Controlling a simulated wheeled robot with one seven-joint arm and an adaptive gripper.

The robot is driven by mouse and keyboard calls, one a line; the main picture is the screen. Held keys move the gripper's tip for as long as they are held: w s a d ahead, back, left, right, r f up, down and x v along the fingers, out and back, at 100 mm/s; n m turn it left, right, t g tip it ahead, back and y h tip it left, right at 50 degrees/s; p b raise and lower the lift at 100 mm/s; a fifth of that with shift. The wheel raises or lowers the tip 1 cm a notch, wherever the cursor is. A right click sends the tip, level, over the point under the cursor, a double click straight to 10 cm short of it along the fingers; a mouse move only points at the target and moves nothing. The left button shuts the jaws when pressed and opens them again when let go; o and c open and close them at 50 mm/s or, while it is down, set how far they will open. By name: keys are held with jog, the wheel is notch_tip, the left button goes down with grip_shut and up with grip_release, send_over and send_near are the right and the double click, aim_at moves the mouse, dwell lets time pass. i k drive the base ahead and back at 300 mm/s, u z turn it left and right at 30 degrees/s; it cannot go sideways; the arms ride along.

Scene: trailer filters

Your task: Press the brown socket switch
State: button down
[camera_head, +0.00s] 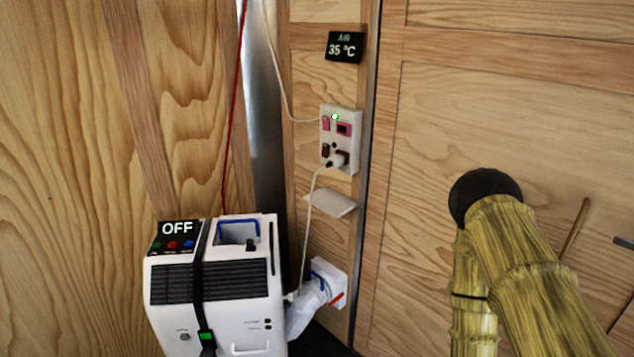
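A white socket panel (352,120) is fixed to the wooden wall near the middle of the head view. A small brown switch (326,150) sits at its lower left. Beside it is another dark brown piece (343,156), partly covered by a plug (336,161); I cannot tell whether this piece is a switch.
A white appliance (262,313) with an OFF display (178,229) stands below left of the panel. Pale cables (308,207) run to the panel, and a red cord (234,110) hangs at left. A small ledge (330,202) juts out under the panel.

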aim_at(326, 148)
jog(key=z, duration=0.05)
jog(key=k, duration=0.55)
jog(key=u, duration=0.7)
jog(key=i, duration=1.4)
jog(key=z, duration=0.3)
